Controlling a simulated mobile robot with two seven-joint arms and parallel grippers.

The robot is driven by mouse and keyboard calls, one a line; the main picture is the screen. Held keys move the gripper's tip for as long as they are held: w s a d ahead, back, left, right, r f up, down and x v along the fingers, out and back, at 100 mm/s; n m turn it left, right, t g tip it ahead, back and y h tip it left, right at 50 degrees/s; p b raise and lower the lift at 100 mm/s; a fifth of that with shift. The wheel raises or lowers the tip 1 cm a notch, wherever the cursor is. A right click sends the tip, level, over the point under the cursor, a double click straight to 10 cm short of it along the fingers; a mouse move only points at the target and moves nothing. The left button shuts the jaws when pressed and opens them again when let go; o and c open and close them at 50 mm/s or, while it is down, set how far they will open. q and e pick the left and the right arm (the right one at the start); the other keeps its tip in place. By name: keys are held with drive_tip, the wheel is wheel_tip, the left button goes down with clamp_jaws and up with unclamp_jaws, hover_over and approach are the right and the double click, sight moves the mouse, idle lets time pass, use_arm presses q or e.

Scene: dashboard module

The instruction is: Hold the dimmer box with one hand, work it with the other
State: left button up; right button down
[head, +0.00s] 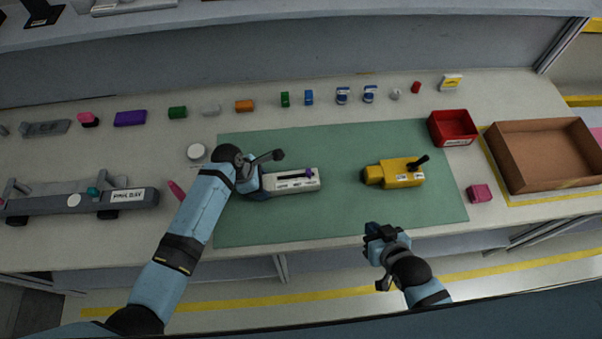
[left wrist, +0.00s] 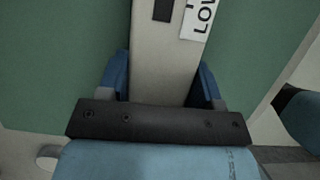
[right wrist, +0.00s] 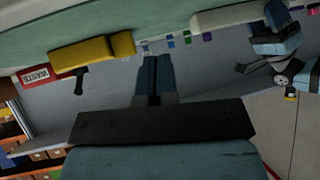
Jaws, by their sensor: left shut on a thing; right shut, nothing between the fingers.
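The dimmer box (head: 291,187) is a long white box with a dark slot, a purple slider knob (head: 309,174) near its right end and labels along its front. It lies on the green mat (head: 340,221). My left gripper (head: 264,187) is shut on its left end; in the left wrist view the blue fingers clasp both sides of the box (left wrist: 160,70), beside a label reading "LOW". My right gripper (head: 373,232) is shut and empty, in front of the mat's near edge, apart from the box. It also shows in the right wrist view with its fingers together (right wrist: 154,75).
A yellow box with a black lever (head: 402,173) stands on the mat's right side. A red bin (head: 453,128), a pink block (head: 479,193) and a brown open carton (head: 545,155) lie further right. Several small coloured parts line the back. The mat between the two boxes is clear.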

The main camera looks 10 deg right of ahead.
sight(309, 172)
use_arm(q)
drive_tip(key=shift+w, duration=0.1)
use_arm(e)
drive_tip(key=w+m+g, duration=0.1)
drive_tip(key=w+m, duration=0.2)
drive_tip(key=w+a+m+g, duration=0.1)
drive_tip(key=w+m+g, duration=0.1)
drive_tip(key=w+m, duration=0.1)
drive_tip(key=w+a+m+g+y, duration=0.1)
drive_tip(key=w+m, duration=0.2)
drive_tip(key=w, duration=0.2)
drive_tip(key=shift+w+f+m, duration=0.1)
drive_tip(key=shift+w+m, duration=0.15)
drive_tip(key=shift+m, duration=0.05)
drive_tip(key=w+a+r+m+g, duration=0.1)
drive_tip(key=w+r+m+g, duration=0.6)
drive_tip(key=w+r+m, duration=0.2)
drive_tip(key=shift+y, duration=0.3)
drive_tip(key=x, duration=1)
drive_tip(key=shift+s+a, duration=0.1)
drive_tip(key=a, duration=0.2)
drive_tip(key=shift+a+r, duration=0.15)
drive_tip(key=shift+a, duration=0.15)
drive_tip(key=shift+s+a, duration=0.1)
drive_tip(key=shift+a, duration=0.45)
